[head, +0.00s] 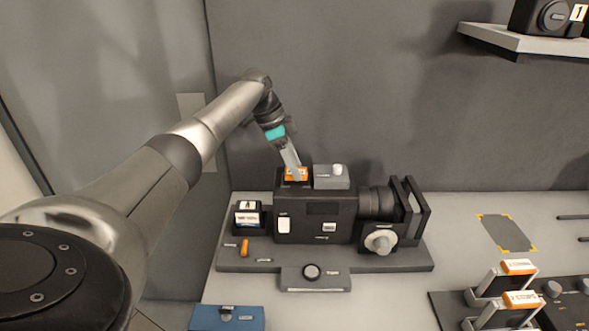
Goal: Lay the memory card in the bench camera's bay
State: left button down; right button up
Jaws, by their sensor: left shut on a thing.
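The bench camera (341,210) is a black boxy body with a lens at its right, standing on a grey base. My left gripper (293,168) is over the top left of the camera, pointing down. It is shut on the memory card (297,174), a small piece with an orange label. The card is at the camera's top left, where the bay seems to be. The gripper hides part of the card, and I cannot tell whether the card touches the bay floor. My right gripper is not in view.
A grey block with a light knob (331,177) stands on the camera's top, close right of the gripper. A small black holder (249,216) is left of the camera. Orange-topped pieces (518,267) stand in a rack at right. A blue box (227,318) is in front.

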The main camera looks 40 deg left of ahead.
pick_arm(q)
jog(key=shift+f, duration=0.6)
jog(key=shift+f, duration=0.15)
jog(key=shift+c, duration=1.7)
grip_release()
jog(key=v, duration=1.2)
